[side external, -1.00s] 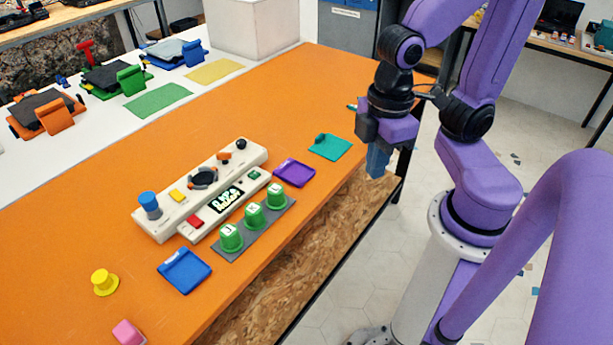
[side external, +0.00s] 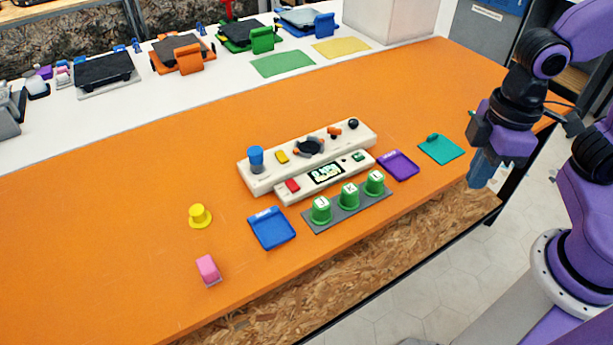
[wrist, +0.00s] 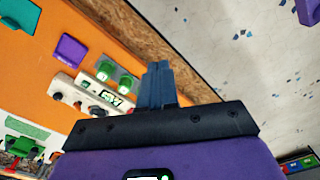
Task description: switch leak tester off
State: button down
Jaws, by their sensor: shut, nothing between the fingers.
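A long white control panel (side external: 308,155) lies on the orange table, with a blue knob (side external: 256,157), a yellow button (side external: 282,157), a black dial (side external: 309,147), an orange switch (side external: 334,132) and a black knob (side external: 353,124). A smaller white unit (side external: 312,184) in front has a red button (side external: 292,186), a lit display (side external: 326,173) and a green button (side external: 358,157). I cannot read which is the leak tester. My gripper (side external: 480,180) is shut and empty, right of both, by the table's front edge. In the wrist view its blue fingers (wrist: 158,75) are together.
Several green caps (side external: 349,196) stand on a grey strip before the smaller unit. A blue tray (side external: 272,229), purple tray (side external: 398,166) and teal pad (side external: 441,149) lie nearby. A yellow knob (side external: 200,216) and pink block (side external: 208,270) are left.

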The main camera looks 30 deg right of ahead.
jog(key=w+a+f+m, duration=0.1)
jog(key=w+a+m, duration=0.2)
jog(key=w+a, duration=0.35)
jog(key=w+a+m, duration=0.3)
jog(key=w+a, duration=0.1)
jog(key=w, duration=0.6)
jog(key=m, duration=0.5)
send_over(300, 188)
jog(key=shift+f, duration=2.95)
notch_tip(300, 188, down, 14)
